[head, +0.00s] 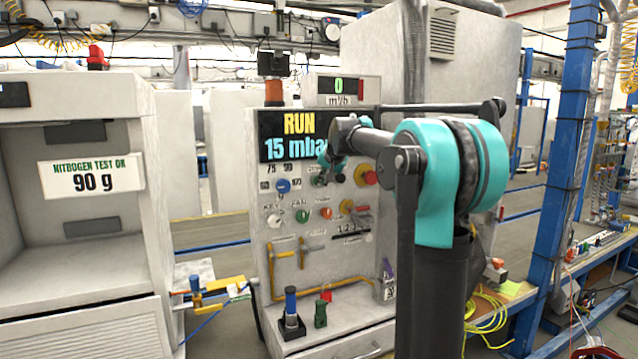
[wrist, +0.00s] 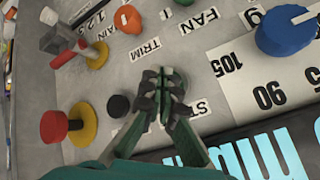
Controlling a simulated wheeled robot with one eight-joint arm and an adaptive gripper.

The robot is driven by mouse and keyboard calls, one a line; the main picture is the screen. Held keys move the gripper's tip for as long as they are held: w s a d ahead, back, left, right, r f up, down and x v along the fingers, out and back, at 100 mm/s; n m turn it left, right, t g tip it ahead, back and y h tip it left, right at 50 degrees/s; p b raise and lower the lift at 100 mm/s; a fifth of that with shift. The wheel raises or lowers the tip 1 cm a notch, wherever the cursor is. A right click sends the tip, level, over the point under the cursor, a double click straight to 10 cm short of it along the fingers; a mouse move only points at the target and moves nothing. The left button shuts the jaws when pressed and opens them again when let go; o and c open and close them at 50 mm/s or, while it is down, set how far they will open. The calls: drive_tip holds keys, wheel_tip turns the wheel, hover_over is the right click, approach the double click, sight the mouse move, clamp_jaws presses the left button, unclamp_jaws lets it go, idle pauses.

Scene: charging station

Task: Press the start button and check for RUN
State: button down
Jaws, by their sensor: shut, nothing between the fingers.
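The control panel (head: 292,245) stands in the middle of the head view. Its black display (head: 287,135) reads "RUN" in yellow above a blue "15 mba", cut off at the right by my arm. My gripper (wrist: 163,88) is shut and empty, with its fingertips at the panel beside a partly covered label (wrist: 196,107) beginning "ST". In the head view my gripper (head: 329,165) is small and partly hidden by my arm. The start button is hidden behind the fingertips; I cannot tell whether they touch it. A black button (wrist: 118,106) is left of the fingertips.
Near the fingertips are a blue knob (wrist: 284,33), an orange TRIM knob (wrist: 128,19) and a red-and-yellow button (wrist: 55,127). A white cabinet (head: 148,230) with a "90 g" label stands at the left. A blue post (head: 572,150) stands at the right.

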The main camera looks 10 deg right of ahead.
drive_tip(key=shift+s, duration=0.25)
drive_tip(key=shift+s+d, duration=0.3)
drive_tip(key=shift+s, duration=0.5)
drive_tip(key=shift+s+d, duration=0.25)
drive_tip(key=shift+s, duration=0.55)
drive_tip(key=shift+s+d, duration=0.3)
drive_tip(key=shift+s, duration=0.5)
drive_tip(key=s+d+f+n+g+h, duration=0.1)
drive_tip(key=s+f+n+g, duration=0.1)
drive_tip(key=s+f, duration=1.6)
drive_tip(key=s+d+f+n+g, duration=0.2)
drive_tip(key=s+f+n, duration=0.1)
drive_tip(key=s+f, duration=1.6)
drive_tip(key=s, duration=0.2)
drive_tip(key=shift+s+d+f+h, duration=0.2)
drive_tip(key=shift+s+d+h, duration=0.1)
drive_tip(key=shift+h, duration=0.1)
